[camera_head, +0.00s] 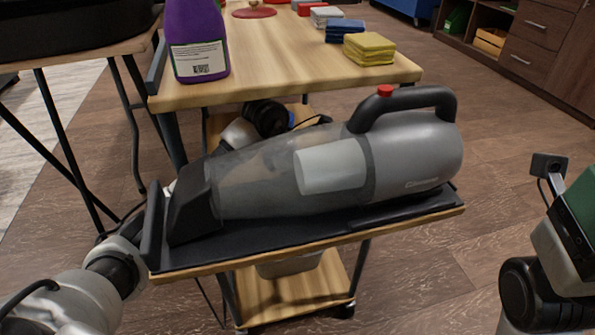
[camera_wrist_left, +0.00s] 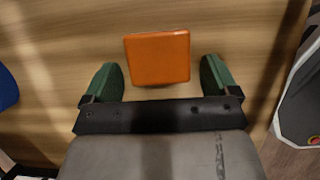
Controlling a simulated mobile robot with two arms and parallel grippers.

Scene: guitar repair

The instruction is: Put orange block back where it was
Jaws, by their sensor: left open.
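The orange block (camera_wrist_left: 158,57) lies flat on a wooden surface in the left wrist view. My left gripper (camera_wrist_left: 160,80) is open, its two green fingers apart on either side of the block's near edge. Most of the block is ahead of the fingertips, and a gap shows on both sides. In the head view the block and my left fingers are hidden, with parts of my left arm showing at the lower left and behind the vacuum. Part of my right gripper (camera_head: 575,220) shows at the right edge; its fingertips are not clear.
A grey handheld vacuum (camera_head: 340,165) lies on a black-topped cart (camera_head: 400,215) in front. Behind it, a wooden table (camera_head: 290,65) holds a purple bottle (camera_head: 196,40), yellow sponges (camera_head: 369,49) and blue cloths (camera_head: 343,31). A blue object (camera_wrist_left: 6,88) is at the left wrist view's left edge.

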